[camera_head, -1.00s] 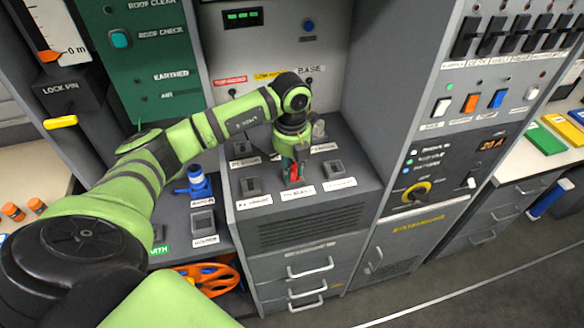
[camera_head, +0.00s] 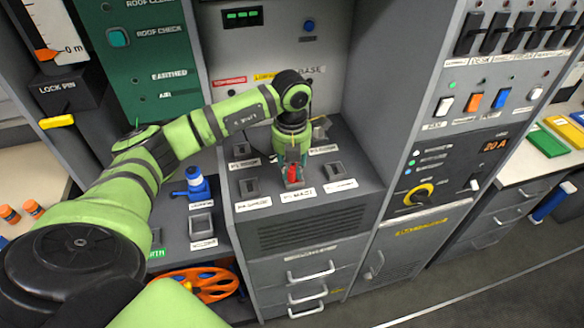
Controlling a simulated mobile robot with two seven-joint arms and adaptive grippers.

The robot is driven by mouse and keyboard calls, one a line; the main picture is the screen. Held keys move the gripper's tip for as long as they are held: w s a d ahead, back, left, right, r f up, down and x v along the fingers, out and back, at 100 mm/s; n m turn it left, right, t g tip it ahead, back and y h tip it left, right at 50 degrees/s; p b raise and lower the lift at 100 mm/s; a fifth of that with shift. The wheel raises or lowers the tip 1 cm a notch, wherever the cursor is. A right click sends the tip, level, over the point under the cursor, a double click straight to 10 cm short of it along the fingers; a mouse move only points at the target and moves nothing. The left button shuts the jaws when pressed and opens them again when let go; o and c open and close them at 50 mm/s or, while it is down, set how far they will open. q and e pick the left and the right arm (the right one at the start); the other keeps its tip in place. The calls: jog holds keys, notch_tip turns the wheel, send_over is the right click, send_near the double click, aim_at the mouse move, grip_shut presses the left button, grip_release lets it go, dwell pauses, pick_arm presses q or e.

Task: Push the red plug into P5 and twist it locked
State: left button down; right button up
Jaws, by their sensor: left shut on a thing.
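My left gripper (camera_head: 291,161) points down over the sloped socket panel and is shut on the red plug (camera_head: 293,173). The plug is at the middle front socket (camera_head: 294,184), above a white label (camera_head: 298,195) whose small text I cannot read surely. The gripper and plug cover most of that socket. I cannot tell how deep the plug sits or whether it is turned. My right gripper is not in view.
Other sockets stand close by at front left (camera_head: 248,188), front right (camera_head: 334,171) and back left (camera_head: 241,149). A grey plug (camera_head: 320,130) stands at back right. A blue plug (camera_head: 196,183) sits on the lower left panel. An orange reel (camera_head: 205,283) lies below.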

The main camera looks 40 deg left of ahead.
pick_arm(q)
jog(key=shift+f+m+b, duration=0.1)
jog(key=shift+m+b, duration=0.2)
jog(key=shift+m, duration=0.4)
jog(key=c, duration=1)
grip_release()
